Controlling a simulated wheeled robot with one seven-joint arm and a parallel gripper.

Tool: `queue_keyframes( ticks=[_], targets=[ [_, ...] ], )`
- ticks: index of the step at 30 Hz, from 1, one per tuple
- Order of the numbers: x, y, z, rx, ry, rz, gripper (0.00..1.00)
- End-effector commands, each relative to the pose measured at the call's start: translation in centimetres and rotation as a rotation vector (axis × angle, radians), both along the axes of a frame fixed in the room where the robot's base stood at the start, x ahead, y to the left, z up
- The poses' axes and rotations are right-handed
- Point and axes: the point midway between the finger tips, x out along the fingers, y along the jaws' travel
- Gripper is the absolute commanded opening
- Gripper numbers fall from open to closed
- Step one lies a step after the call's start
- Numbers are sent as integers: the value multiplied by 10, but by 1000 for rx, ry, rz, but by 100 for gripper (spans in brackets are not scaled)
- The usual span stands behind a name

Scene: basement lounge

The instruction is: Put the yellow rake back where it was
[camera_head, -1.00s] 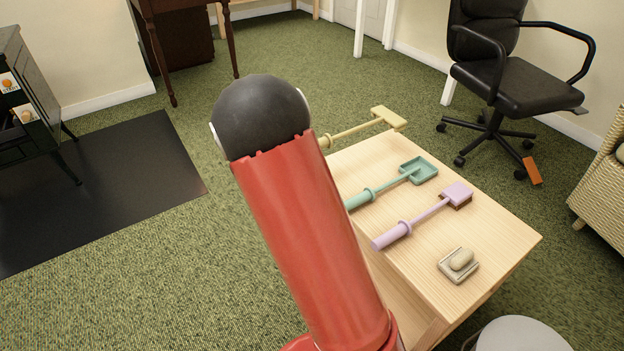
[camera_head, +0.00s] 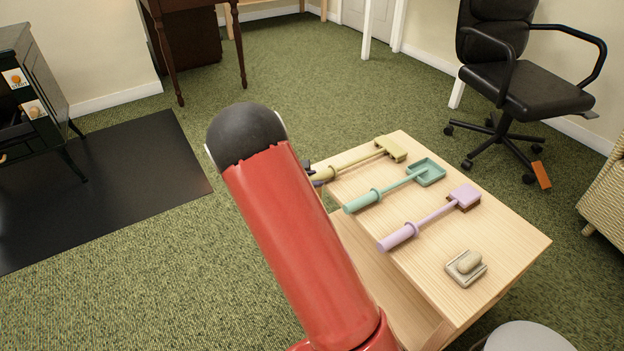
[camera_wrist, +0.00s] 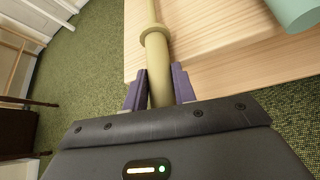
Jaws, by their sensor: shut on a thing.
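The yellow rake (camera_head: 362,160) lies along the far left edge of the wooden table (camera_head: 500,250), its head (camera_head: 391,149) over the tabletop by the far corner. My gripper (camera_head: 318,176) is at the table's left edge, mostly hidden behind my red arm. In the wrist view my gripper (camera_wrist: 160,92) has its two purple-grey fingers on either side of the rake's handle (camera_wrist: 158,62), shut on it below the round collar. I cannot tell whether the rake touches the tabletop.
A green shovel (camera_head: 395,187) lies close beside the rake, then a purple brush (camera_head: 430,219) and a soap dish with soap (camera_head: 466,267). A black office chair (camera_head: 520,90) stands behind the table. A grey round stool (camera_head: 525,338) is at the front right.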

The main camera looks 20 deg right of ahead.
Motion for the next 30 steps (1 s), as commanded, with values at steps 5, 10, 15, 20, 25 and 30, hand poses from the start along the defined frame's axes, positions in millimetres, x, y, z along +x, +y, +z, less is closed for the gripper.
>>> queue_keyframes(
  ticks=[5,10,15,20,25,30],
  targets=[
    [0,0,-3,0,0,0,31],
    [0,0,-3,0,0,0,49],
    [0,0,-3,0,0,0,49],
    [0,0,3,0,0,0,49],
    [-7,23,15,1,-1,4,49],
    [-18,54,34,2,-1,5,49]
  ],
)
